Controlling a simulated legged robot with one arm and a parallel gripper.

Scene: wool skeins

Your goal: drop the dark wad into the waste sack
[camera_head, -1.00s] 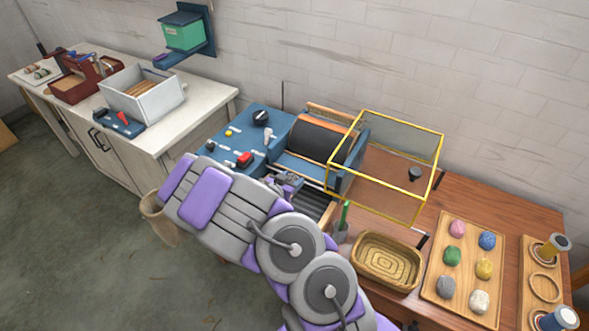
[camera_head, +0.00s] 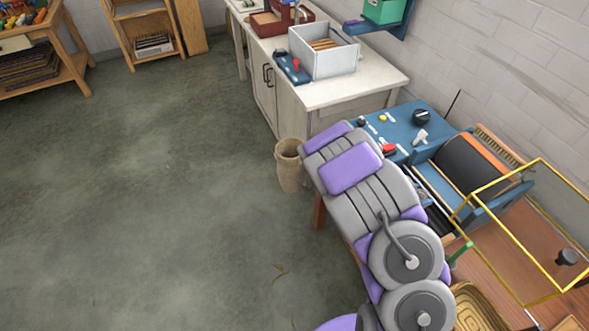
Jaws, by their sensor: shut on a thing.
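The waste sack looks to be the tan, open-topped sack (camera_head: 289,172) on the floor, at the front corner of the white cabinet and just left of my arm. Its mouth faces up and its inside is mostly shaded. My arm runs from the lower right up to the left, and its upper end is close beside the sack in the picture. My gripper is hidden behind the arm, so I cannot make out its fingers. I see no dark wad; it may be hidden too.
A blue drum machine (camera_head: 421,130) and a yellow-framed clear guard (camera_head: 536,160) stand right of my arm. A woven basket (camera_head: 478,308) is at the lower right. The white cabinet (camera_head: 350,90) stands behind the sack. The floor (camera_head: 160,200) to the left is clear.

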